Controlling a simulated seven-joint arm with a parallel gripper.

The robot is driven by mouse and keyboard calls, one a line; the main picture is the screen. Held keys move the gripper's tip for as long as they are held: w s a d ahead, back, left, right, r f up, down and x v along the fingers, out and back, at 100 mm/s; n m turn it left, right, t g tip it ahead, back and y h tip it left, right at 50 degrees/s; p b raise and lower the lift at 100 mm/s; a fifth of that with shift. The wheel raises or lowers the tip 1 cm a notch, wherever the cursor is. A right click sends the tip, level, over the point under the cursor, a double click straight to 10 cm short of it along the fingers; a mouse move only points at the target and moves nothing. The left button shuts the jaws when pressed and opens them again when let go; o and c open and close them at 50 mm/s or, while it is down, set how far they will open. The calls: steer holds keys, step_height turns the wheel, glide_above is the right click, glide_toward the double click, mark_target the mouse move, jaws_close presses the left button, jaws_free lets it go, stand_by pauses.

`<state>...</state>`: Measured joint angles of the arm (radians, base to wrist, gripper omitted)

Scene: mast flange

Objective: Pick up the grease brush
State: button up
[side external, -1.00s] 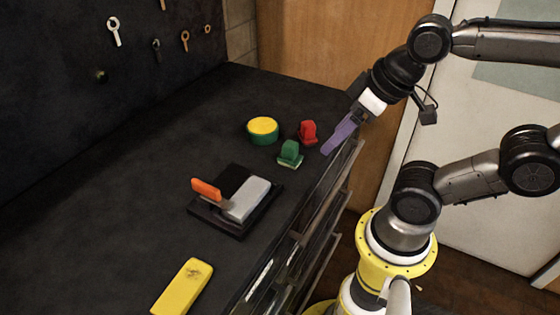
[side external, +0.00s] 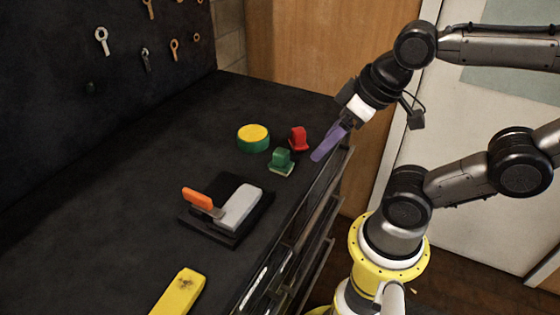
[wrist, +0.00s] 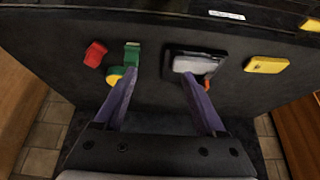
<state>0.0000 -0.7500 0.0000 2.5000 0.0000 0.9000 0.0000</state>
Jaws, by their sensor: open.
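An orange-handled tool (side external: 197,198), which I take to be the grease brush, has its handle raised at the left of a light grey block (side external: 240,206) on a dark tray (side external: 208,232). Its lower end meets the block's edge; I cannot make out bristles. The orange handle also shows in the wrist view (wrist: 207,84), near the right finger. My gripper (side external: 318,156), with purple fingers, is above the bench's front edge, beyond the tray and away from the tool. In the wrist view my gripper (wrist: 157,80) has its fingers wide apart, with nothing between them.
A red block (side external: 298,140), a green block (side external: 282,161) and a yellow-topped green disc (side external: 253,138) stand near my gripper. A yellow block (side external: 178,293) lies at the near end. Several small tools hang on the dark back wall. The bench left of the tray is clear.

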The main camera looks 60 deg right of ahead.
stand_by(0.3)
steer(key=w+d+r+m+g, duration=0.15)
steer(key=w+r+m, duration=0.25)
steer(key=m, duration=0.6)
steer(key=m+g, duration=0.4)
steer(key=m, duration=0.4)
glide_above(281, 151)
step_height(281, 151, down, 4)
step_height(281, 151, down, 8)
steer(key=shift+f, duration=2.9)
